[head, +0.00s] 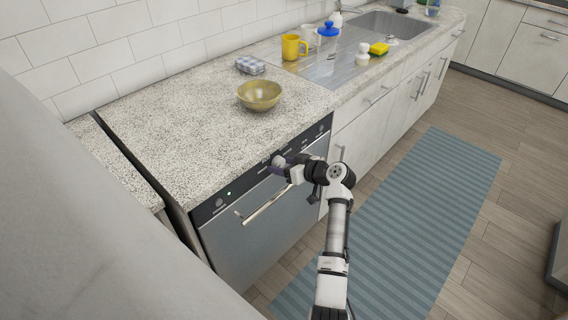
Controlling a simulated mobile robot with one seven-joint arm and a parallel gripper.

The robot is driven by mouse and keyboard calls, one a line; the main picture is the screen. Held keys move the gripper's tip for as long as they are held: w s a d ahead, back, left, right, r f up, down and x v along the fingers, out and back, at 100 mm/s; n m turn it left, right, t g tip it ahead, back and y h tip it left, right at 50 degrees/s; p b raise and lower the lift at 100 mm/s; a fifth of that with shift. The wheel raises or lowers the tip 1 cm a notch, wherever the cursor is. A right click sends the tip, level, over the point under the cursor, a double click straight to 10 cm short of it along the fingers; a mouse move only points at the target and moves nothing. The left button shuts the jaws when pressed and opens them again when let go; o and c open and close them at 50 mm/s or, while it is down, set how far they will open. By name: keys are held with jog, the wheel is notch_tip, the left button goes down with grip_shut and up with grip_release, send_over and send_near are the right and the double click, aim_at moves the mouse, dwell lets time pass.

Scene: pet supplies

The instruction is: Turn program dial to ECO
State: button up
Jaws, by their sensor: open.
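The dishwasher's dark control panel (240,184) runs along its top front edge, below the granite counter. A round light-grey knob (278,160) shows near the panel's middle, at my gripper (280,164). My gripper is open, with its dark fingers reaching toward the panel around this knob. I cannot tell if they touch it. A smaller grey round control (220,202) sits at the panel's left end, next to a small green light (229,194). The panel's lettering, including any ECO mark, is too small to read. My gripper and wrist hide part of the panel.
The dishwasher's bar handle (267,205) sticks out below the panel. A brass bowl (259,96) and a folded checked cloth (250,66) lie on the counter. A yellow mug (293,47) and bottles stand by the sink. A blue striped mat (410,210) covers the floor.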

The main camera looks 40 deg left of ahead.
jog(key=c, duration=1)
jog(key=m+g+b, duration=0.1)
jog(key=m, duration=0.1)
jog(key=m+g+b, duration=0.1)
jog(key=b, duration=0.1)
jog(key=shift+w+f+m+g+y, duration=0.15)
jog(key=shift+m+g+y, duration=0.15)
jog(key=shift+m+y, duration=0.1)
jog(key=m+g+y+b, duration=0.1)
jog(key=m+g, duration=0.1)
jog(key=m, duration=0.2)
jog(key=shift+m, duration=0.4)
jog(key=o, duration=1)
